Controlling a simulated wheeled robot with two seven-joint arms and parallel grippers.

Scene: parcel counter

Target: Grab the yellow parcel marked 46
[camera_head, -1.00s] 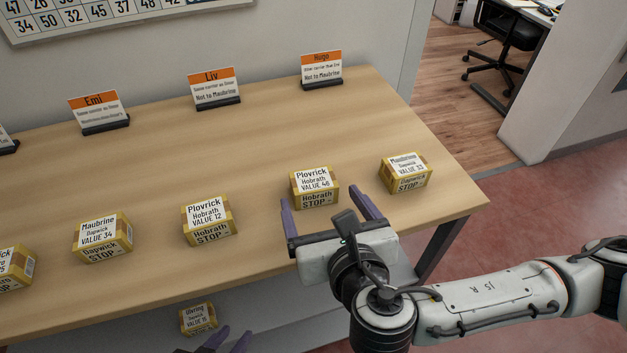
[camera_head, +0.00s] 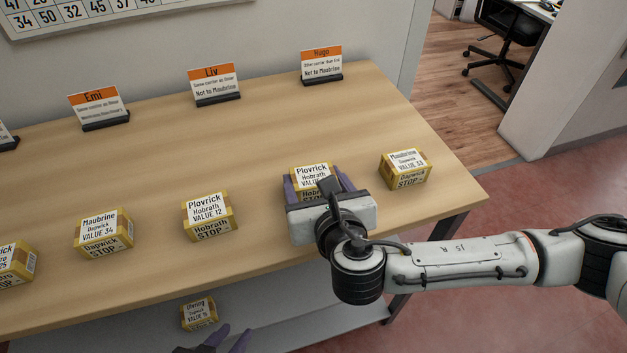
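The yellow parcel marked VALUE 46 (camera_head: 311,171) sits on the wooden counter, labelled Plovrick, Hobrath. My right gripper (camera_head: 314,177) is at it from the near side, with one purple finger on each side of the parcel. The fingers look close against its sides, but I cannot tell whether they press on it. The gripper body hides the lower front of the parcel. The tips of my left gripper (camera_head: 227,337) show at the bottom edge, below the counter edge; the two fingers stand apart with nothing visible between them.
Other yellow parcels stand in the row: VALUE 33 (camera_head: 404,168) close to the right, VALUE 12 (camera_head: 209,215) and VALUE 34 (camera_head: 103,232) to the left. Another parcel (camera_head: 198,313) lies lower, below the counter. Name signs (camera_head: 214,85) line the back. The counter (camera_head: 250,140) between is clear.

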